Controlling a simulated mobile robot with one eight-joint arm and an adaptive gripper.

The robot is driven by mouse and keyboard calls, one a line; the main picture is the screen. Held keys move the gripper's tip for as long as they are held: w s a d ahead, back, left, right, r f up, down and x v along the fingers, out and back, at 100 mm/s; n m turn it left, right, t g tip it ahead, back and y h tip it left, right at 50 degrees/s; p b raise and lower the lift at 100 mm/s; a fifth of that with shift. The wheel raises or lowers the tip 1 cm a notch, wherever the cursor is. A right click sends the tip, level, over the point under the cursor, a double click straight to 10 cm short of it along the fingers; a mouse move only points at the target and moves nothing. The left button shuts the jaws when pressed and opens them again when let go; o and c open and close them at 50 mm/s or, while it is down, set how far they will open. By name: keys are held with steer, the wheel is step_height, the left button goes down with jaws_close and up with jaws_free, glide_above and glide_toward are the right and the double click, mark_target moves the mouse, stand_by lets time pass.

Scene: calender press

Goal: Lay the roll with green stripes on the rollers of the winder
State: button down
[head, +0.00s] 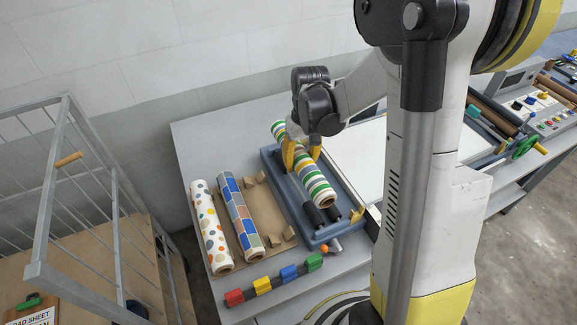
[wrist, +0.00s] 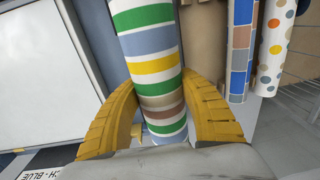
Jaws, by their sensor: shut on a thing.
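The roll with green stripes (head: 317,186) also has yellow, blue and brown bands; it shows in the wrist view (wrist: 148,42) too. My gripper (head: 301,158) is shut on it around its middle, with a yellow finger on each side in the wrist view (wrist: 160,82). The winder (head: 278,185) is a blue-grey tray-like frame on the table. Its dark rollers (head: 313,215) show at the near end, below the roll's near end. The roll lies over the winder, roughly along it. I cannot tell whether it touches the rollers.
A dotted roll (head: 209,222) and a blue patchwork roll (head: 240,215) lie left of the winder by a brown board (head: 268,216). Coloured blocks (head: 262,285) line the table's front. A grey rail cage (head: 45,210) stands left. A white panel (head: 355,155) lies right of the winder.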

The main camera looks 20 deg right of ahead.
steer(key=d+r, duration=0.1)
steer(key=d+r+p, duration=0.1)
steer(key=shift+r+p, duration=0.3)
steer(key=shift+r, duration=0.1)
step_height(320, 180, down, 11)
steer(key=b, duration=0.8)
steer(key=shift+f+b, duration=0.35)
steer(key=shift+b, duration=0.05)
steer(key=c, duration=0.7)
jaws_free()
steer(key=shift+c, duration=0.2)
step_height(320, 180, up, 12)
steer(key=shift+d, duration=0.45)
steer(key=shift+s+a, duration=0.1)
